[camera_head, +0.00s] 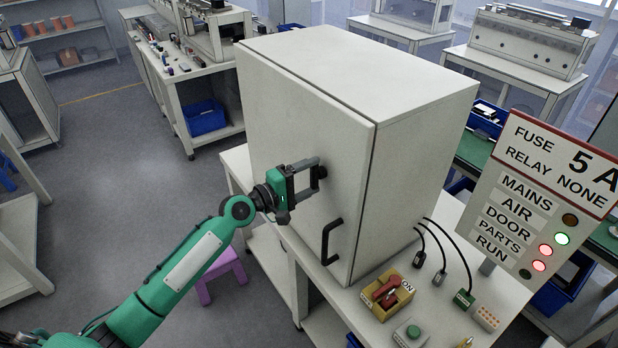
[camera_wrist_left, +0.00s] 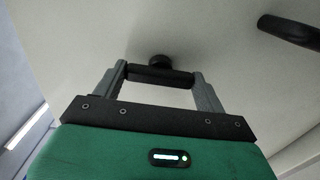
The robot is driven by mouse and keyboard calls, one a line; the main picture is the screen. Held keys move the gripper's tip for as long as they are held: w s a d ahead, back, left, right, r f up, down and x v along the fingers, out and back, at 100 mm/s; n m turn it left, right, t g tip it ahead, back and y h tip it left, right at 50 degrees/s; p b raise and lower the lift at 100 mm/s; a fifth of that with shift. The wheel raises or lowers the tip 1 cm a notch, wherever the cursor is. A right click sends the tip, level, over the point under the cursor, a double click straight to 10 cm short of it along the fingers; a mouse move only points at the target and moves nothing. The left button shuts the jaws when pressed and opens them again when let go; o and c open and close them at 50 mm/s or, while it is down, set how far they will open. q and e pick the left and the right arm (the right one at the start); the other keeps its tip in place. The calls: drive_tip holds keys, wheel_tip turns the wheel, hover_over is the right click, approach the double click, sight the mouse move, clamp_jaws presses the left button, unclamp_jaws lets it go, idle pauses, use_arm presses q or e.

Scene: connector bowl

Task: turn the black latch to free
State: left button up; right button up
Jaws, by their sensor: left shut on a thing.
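The black latch (camera_head: 321,172) is on the front door (camera_head: 297,150) of the large white cabinet. In the left wrist view the latch (camera_wrist_left: 160,76) is a short dark bar lying across between the two fingers, with a round hub (camera_wrist_left: 159,60) at the door surface. My left gripper (camera_head: 308,178) is shut on the latch, and a finger touches each end of the bar. The door looks closed. A black door handle (camera_head: 328,242) is lower right of the latch and also shows in the left wrist view (camera_wrist_left: 290,32). My right gripper is not in view.
A sign (camera_head: 545,180) reads MAINS, AIR, DOOR, PARTS, RUN, with green and red lamps lit. A yellow box with a red switch (camera_head: 387,294), a green button box (camera_head: 411,333) and cables are on the bench right of the cabinet. A purple stool (camera_head: 222,272) stands below.

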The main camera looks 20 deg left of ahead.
use_arm(q)
drive_tip(key=o, duration=1)
drive_tip(key=shift+s+a, duration=0.1)
drive_tip(key=shift+s+a+f, duration=0.15)
drive_tip(key=shift+s, duration=0.1)
drive_tip(key=shift+b+v, duration=3.15)
drive_tip(key=shift+v, duration=3.35)
